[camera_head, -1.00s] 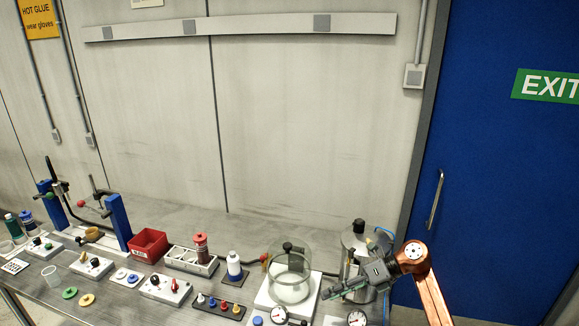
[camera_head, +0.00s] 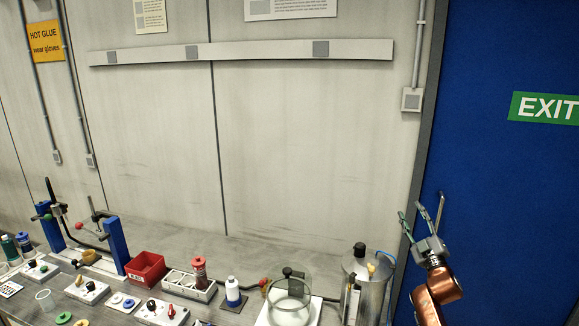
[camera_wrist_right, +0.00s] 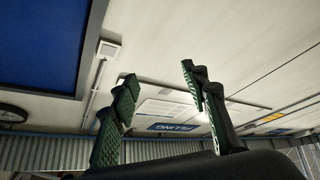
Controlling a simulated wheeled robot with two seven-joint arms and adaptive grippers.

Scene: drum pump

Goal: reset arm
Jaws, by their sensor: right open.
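My right gripper (camera_head: 421,221) is raised at the right of the head view, in front of the blue door and clear of the bench. Its fingers point up and stand apart, with nothing between them. The right wrist view shows the same open fingers (camera_wrist_right: 162,105) with green pads, against the wall and upper part of the room. The copper-coloured arm link below it is mine. My left gripper does not show in either view.
The bench (camera_head: 215,245) holds a metal drum (camera_head: 368,290), a glass vessel (camera_head: 290,305), a red bin (camera_head: 146,269), a white bottle (camera_head: 232,291) and a blue-posted press (camera_head: 117,243). The blue door (camera_head: 500,200) is at the right. The air above the bench is clear.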

